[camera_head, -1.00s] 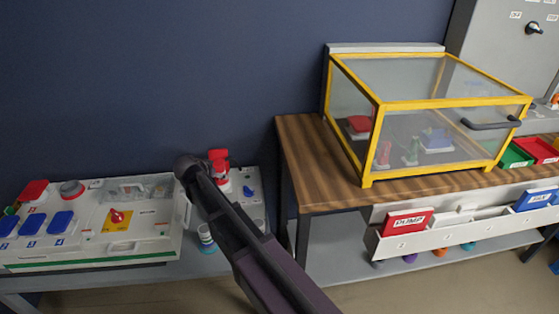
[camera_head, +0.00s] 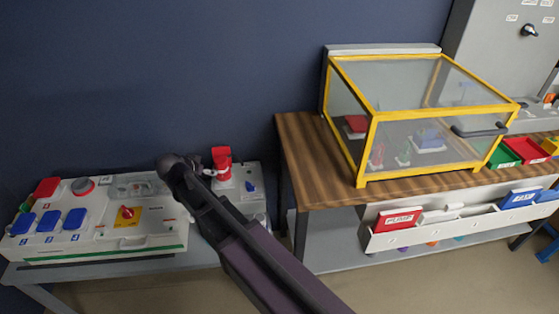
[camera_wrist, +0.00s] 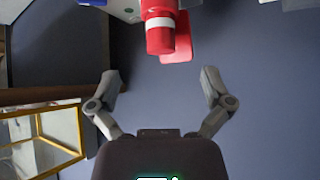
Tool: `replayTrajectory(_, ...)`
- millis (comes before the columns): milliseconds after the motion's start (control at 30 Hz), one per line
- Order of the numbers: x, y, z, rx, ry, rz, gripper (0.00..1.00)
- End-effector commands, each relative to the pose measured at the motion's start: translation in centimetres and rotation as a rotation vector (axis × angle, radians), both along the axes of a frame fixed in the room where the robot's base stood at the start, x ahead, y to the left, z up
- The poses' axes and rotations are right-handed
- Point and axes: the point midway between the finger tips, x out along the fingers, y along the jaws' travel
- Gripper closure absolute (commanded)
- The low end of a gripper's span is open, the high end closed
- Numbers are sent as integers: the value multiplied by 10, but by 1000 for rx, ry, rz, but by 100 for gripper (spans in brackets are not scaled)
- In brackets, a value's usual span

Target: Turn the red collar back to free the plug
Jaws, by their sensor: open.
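The red plug with its red collar (camera_head: 221,157) stands on a socket box (camera_head: 255,196) at the right end of the low bench. In the wrist view the red plug (camera_wrist: 160,32) shows at the top, with a white band around it and a red flap behind. My gripper (camera_wrist: 162,80) is open and empty, its two fingers spread apart with the plug beyond their tips. I cannot tell which way the collar is turned.
A white control panel (camera_head: 90,240) with blue buttons and a red knob lies left on the bench. A yellow-framed clear case (camera_head: 368,150) stands on the wooden table (camera_head: 300,180) at right. A white rack (camera_head: 420,236) with a red folder hangs below.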

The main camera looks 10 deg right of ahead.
Motion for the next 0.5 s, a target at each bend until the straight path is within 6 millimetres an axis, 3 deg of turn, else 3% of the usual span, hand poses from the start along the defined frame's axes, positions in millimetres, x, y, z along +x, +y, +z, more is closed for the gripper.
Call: replayTrajectory(500,-16,-69,18,-31,167,15,0)
